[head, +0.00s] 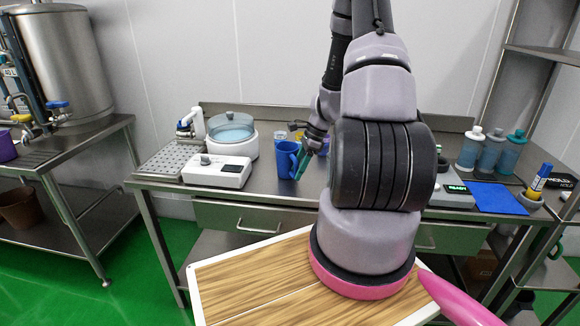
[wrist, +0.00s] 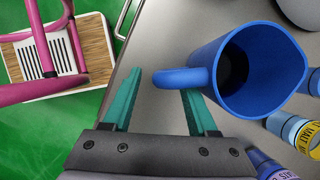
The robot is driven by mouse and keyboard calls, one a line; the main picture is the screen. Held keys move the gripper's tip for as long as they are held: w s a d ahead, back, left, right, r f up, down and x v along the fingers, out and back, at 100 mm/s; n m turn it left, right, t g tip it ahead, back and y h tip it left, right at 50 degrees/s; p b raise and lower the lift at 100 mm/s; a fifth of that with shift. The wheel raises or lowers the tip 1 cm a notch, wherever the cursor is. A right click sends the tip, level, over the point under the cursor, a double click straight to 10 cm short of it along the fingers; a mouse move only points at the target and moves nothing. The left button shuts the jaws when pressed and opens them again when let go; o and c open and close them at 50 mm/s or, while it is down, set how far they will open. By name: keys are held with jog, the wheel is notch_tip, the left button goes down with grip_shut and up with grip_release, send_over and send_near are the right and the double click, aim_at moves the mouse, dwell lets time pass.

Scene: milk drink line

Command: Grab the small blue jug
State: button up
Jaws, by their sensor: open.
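The small blue jug (head: 287,160) stands on the steel bench in the head view, behind and right of a white device. In the wrist view the blue jug (wrist: 262,65) shows its open mouth, with its handle pointing left. My gripper (head: 304,160) is beside the jug, on its right in the head view. In the wrist view my gripper (wrist: 158,84) is open, its two green fingers apart. The jug's handle end reaches in between the fingertips, and the right finger lies close to the handle and body. Whether they touch is unclear.
A white device (head: 217,171) and a lidded white water bath (head: 232,132) stand left of the jug. Several labelled cylinders (wrist: 295,130) are close to the jug. Blue-filled bottles (head: 491,150) and a blue mat (head: 496,198) are at the right. The bench front edge (wrist: 122,50) is near.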

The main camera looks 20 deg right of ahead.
jog(key=shift+c, duration=0.3)
grip_shut()
dwell(1.1)
